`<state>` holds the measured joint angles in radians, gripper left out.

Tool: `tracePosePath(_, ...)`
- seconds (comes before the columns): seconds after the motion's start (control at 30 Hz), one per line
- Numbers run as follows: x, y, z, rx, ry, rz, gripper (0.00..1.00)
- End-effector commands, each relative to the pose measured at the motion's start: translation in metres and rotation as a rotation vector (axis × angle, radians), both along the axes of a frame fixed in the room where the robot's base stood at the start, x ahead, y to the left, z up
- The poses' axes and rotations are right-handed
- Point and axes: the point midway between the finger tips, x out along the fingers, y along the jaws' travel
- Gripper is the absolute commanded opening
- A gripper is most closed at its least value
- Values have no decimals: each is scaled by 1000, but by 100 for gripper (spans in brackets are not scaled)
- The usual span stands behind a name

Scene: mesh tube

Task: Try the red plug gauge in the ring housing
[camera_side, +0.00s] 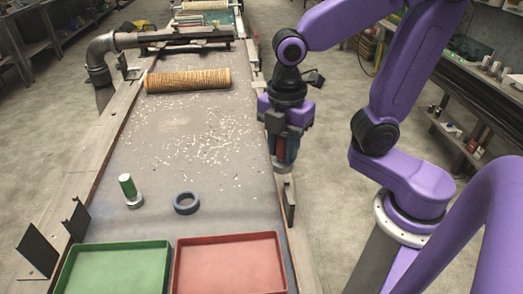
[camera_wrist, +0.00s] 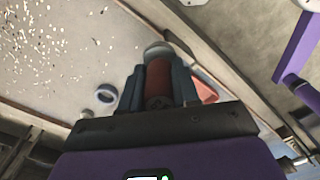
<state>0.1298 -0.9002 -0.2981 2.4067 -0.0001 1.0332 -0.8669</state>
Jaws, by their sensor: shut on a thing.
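My gripper (camera_side: 283,150) is shut on the red plug gauge (camera_wrist: 158,78), whose red body shows between the dark fingers in the wrist view. The gauge has a grey rounded end (camera_wrist: 158,50) beyond the fingertips. In the side view my gripper hangs over the right edge of the table, with a sliver of red (camera_side: 281,148) between the fingers. The ring housing (camera_side: 186,203), a dark blue-grey ring, lies flat on the table to the left and nearer the camera, apart from the gauge. It also shows in the wrist view (camera_wrist: 106,94).
A green plug gauge (camera_side: 127,187) with a grey base stands left of the ring. A green tray (camera_side: 112,246) and a red tray (camera_side: 226,239) sit at the near end. A ribbed tan roll (camera_side: 187,80) lies farther back. Pale chips litter the table's middle.

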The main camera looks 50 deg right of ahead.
Motion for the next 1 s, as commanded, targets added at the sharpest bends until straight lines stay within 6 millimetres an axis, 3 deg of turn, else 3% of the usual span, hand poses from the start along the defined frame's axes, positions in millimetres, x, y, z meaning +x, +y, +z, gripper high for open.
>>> tracePosePath(0.23,-24,-9,12,2,-2,3,0)
tracePosePath(0.5,-29,-8,18,0,0,-1,0)
tracePosePath(0.67,-9,12,23,-2,2,-9,0)
tracePosePath(1.0,61,73,20,-2,2,-33,0)
